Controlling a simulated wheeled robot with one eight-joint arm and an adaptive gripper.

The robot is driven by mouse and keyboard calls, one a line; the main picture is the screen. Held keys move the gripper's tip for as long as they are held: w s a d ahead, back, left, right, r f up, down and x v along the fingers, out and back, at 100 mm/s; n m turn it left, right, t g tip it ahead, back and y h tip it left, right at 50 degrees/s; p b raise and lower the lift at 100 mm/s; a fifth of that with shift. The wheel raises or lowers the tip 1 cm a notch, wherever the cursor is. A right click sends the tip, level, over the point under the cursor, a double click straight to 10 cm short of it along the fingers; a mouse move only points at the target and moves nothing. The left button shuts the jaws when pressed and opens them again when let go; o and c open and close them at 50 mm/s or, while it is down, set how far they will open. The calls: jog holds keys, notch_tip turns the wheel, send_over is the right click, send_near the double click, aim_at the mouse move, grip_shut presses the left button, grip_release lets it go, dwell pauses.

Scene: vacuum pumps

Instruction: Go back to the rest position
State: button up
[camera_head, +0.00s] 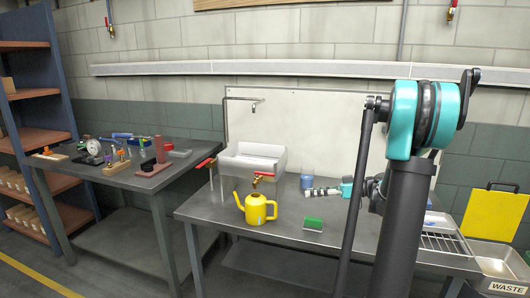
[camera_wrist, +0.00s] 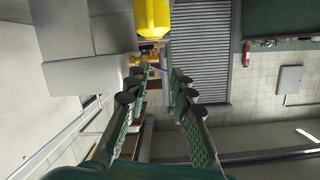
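My gripper (camera_head: 312,191) is above the steel sink table (camera_head: 222,212), pointing left, at the end of my folded arm. In the wrist view its two green fingers (camera_wrist: 154,84) stand apart with nothing between them. The yellow watering can (camera_head: 256,209) stands upright on the table, left of my gripper and apart from it. A yellow shape, likely this can, shows at the top of the wrist view (camera_wrist: 152,17).
A green sponge or brush (camera_head: 313,224) and a blue cup (camera_head: 306,181) are near my gripper. A white sink (camera_head: 252,160) is behind the can. A tool-covered workbench (camera_head: 118,178) stands left, a yellow-lidded waste bin (camera_head: 497,217) right.

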jog(key=s+a+f+m+g+h, duration=0.1)
jog(key=s+a+f+m+h, duration=0.25)
jog(key=s, duration=0.35)
jog(key=s+a+f+m+g+h, duration=0.1)
jog(key=s+a+f+m+h, duration=0.15)
jog(key=s+f+h, duration=0.35)
jog(key=s+d+f+m+h, duration=0.2)
jog(key=s+d, duration=0.1)
jog(key=s, duration=0.3)
jog(key=s+d+f+m+t+h, duration=0.1)
jog(key=s+d+f+m+h, duration=0.1)
jog(key=s, duration=0.4)
jog(key=shift+s+d+f+m+t+h, duration=0.35)
jog(key=shift+d+f+m, duration=0.25)
jog(key=shift+d+f, duration=0.4)
jog(key=shift+d+r, duration=0.1)
jog(key=shift+r, duration=0.05)
